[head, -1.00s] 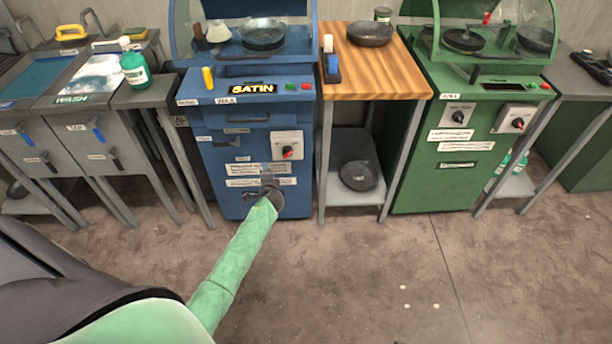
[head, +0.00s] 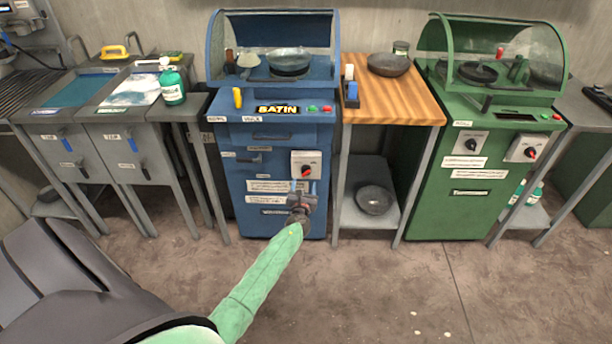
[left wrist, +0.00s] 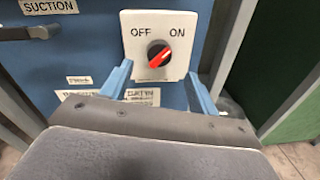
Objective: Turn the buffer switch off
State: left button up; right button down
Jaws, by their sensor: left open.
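A white switch plate (head: 305,165) with a round dark knob is on the front of the blue machine (head: 232,180) under the SATIN sign. In the left wrist view the plate (left wrist: 140,20) reads OFF at left and ON at right. The knob's red bar (left wrist: 160,56) slants, its upper end toward ON. My left gripper (head: 301,188) is just below the plate in the head view. In the left wrist view its two blue fingers (left wrist: 160,82) are spread, one on each side below the knob, with nothing between them. My right gripper is not in view.
A green machine (head: 456,212) with two similar switch plates stands at the right. A wood-topped table (head: 385,100) is between the machines, with a bowl (head: 375,199) on its lower shelf. Grey sink benches (head: 75,123) are at the left.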

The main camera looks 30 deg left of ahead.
aim_at(306, 174)
pick_arm(q)
jog(key=shift+x, duration=3.35)
